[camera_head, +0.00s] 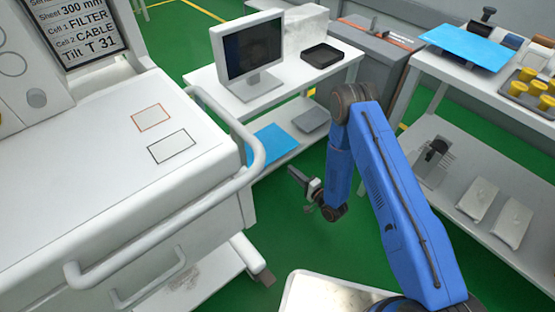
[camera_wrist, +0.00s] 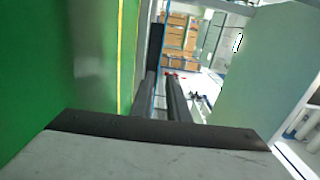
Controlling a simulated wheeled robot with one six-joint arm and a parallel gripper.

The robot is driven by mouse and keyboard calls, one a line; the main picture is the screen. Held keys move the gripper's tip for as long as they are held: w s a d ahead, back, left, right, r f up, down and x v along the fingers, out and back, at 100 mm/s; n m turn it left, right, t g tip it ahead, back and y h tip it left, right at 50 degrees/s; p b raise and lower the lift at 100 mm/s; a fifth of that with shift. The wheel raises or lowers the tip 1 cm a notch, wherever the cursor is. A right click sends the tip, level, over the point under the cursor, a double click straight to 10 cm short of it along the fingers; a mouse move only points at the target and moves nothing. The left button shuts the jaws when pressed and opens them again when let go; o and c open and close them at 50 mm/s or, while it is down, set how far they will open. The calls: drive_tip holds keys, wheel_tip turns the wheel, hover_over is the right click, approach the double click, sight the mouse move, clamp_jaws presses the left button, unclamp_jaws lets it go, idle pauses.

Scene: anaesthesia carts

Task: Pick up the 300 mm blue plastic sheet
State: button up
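Two blue plastic sheets show in the head view. One blue sheet (camera_head: 272,143) lies on the lower shelf of the monitor table. The other blue sheet (camera_head: 468,45) lies on the top of the right-hand table and looks larger. I cannot tell from the frames which one is 300 mm. My gripper (camera_head: 294,175) hangs over the green floor, right of and below the shelf sheet and apart from it. In the wrist view its two dark fingers (camera_wrist: 162,95) stand slightly apart with background visible between them. Nothing is held.
A white cart (camera_head: 130,215) with a rail and a sign reading "Sheet 300 mm" stands at left. The monitor (camera_head: 248,50) and a black tray (camera_head: 322,55) stand above the shelf sheet. A grey tray (camera_head: 312,119) lies beside that sheet. Yellow-capped items (camera_head: 527,75) crowd the right table.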

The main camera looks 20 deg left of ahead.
sight(279, 164)
drive_tip(key=shift+x, duration=4.9)
drive_tip(key=shift+f, duration=0.1)
drive_tip(key=shift+c, duration=0.4)
clamp_jaws()
wheel_tip(279, 164, up, 2)
drive_tip(key=shift+r, duration=0.1)
